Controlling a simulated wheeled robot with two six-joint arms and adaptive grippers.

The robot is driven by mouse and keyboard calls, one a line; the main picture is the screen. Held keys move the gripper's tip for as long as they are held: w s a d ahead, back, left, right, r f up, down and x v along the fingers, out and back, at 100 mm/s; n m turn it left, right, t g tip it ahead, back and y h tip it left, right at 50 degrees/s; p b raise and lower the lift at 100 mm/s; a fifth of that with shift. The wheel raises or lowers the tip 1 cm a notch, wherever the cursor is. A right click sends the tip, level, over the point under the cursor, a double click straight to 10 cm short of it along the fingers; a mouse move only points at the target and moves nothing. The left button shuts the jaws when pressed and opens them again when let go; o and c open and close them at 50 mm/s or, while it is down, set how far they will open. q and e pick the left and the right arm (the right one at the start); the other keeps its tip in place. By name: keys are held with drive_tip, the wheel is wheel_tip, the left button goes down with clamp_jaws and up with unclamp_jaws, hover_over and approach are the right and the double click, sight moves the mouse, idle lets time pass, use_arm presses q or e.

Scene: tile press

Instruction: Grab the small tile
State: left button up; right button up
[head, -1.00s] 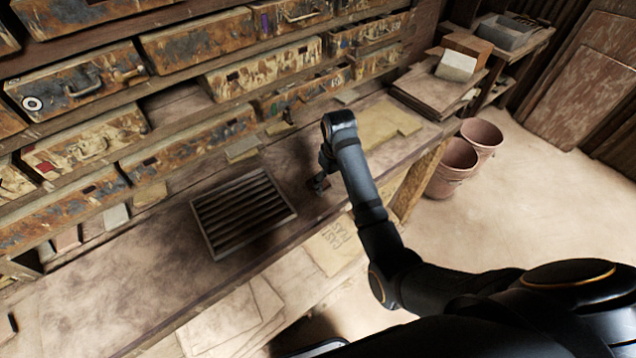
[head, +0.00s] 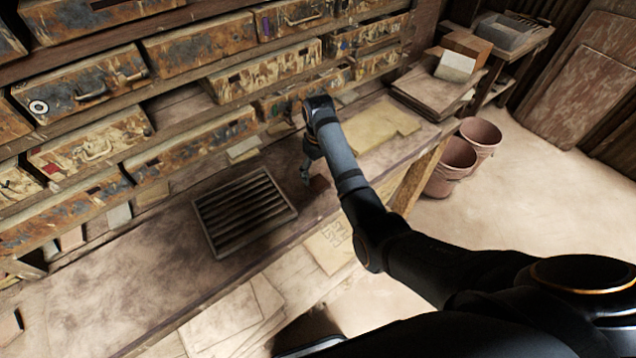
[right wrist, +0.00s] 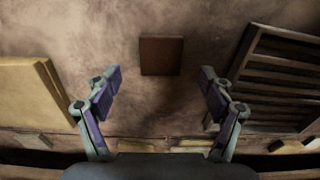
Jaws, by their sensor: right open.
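The small tile (right wrist: 161,56) is a dark reddish-brown square lying flat on the bench. In the right wrist view it sits centred, a little beyond the two fingertips. In the head view the tile (head: 319,183) shows partly beside my right forearm. My right gripper (right wrist: 161,85) is open and empty, its fingers spread wider than the tile and not touching it. In the head view my right gripper (head: 306,172) hangs above the bench, just left of the tile. My left gripper is not in view.
A slatted dark rack (head: 243,212) lies on the bench left of my right gripper. Flat tan sheets (head: 372,135) lie to the right. Rusty drawers (head: 190,142) line the back. Bare bench (head: 130,262) lies left of the rack. Terracotta pots (head: 452,170) stand on the floor.

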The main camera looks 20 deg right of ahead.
sight(318, 182)
wheel_tip(318, 182, down, 4)
drive_tip(key=shift+w+a+f+p, duration=0.1)
drive_tip(key=shift+f+p, duration=0.15)
drive_tip(key=shift+p, duration=0.15)
drive_tip(key=c, duration=1.3)
